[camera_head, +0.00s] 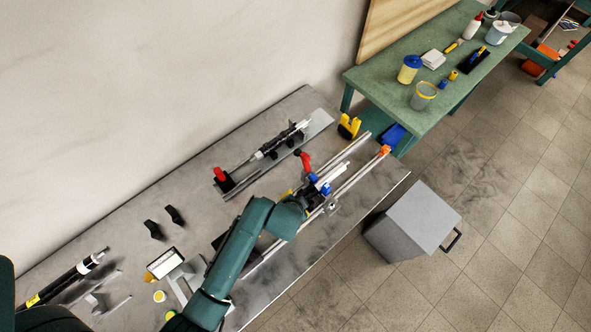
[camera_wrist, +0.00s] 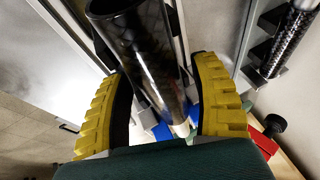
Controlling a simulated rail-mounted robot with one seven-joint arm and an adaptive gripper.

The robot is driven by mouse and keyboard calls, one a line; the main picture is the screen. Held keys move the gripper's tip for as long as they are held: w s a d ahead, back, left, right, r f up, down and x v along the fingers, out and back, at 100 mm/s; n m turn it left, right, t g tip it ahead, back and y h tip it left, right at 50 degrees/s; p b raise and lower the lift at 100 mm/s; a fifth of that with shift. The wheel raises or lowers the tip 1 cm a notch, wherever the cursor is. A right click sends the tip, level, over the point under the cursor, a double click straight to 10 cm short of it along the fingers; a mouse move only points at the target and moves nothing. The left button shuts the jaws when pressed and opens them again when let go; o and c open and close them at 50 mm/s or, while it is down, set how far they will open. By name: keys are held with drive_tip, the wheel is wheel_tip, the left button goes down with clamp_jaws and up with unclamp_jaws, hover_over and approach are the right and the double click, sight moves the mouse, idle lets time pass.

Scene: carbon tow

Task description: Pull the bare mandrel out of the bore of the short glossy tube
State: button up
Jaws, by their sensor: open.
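A glossy dark tube (camera_wrist: 140,45) with a carbon pattern lies between the yellow fingers of my gripper (camera_wrist: 160,95) in the wrist view. The fingers are open, with a gap visible on the right. A pale rod end (camera_wrist: 181,130), apparently the mandrel, shows at the tube's lower end; how deep it sits in the bore is hidden. In the head view my gripper (camera_head: 297,200) is over the railed fixture, largely covered by my arm. A pale cylindrical piece (camera_head: 338,174) lies just beyond it, beside a blue clamp (camera_head: 321,184).
Two metal rails (camera_head: 355,175) run along the bench. A red-handled part (camera_head: 304,160) stands close beyond my gripper. Another dark tube rests on a rack (camera_head: 228,190) behind; a black tube (camera_head: 60,285) lies at lower left. A grey box (camera_head: 412,222) stands off the bench's right edge.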

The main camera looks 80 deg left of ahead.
drive_tip(key=p+v, duration=0.2)
drive_tip(key=v, duration=1.4)
drive_tip(key=shift+p, duration=0.4)
drive_tip(key=shift+d+r, duration=0.1)
drive_tip(key=shift+r, duration=0.05)
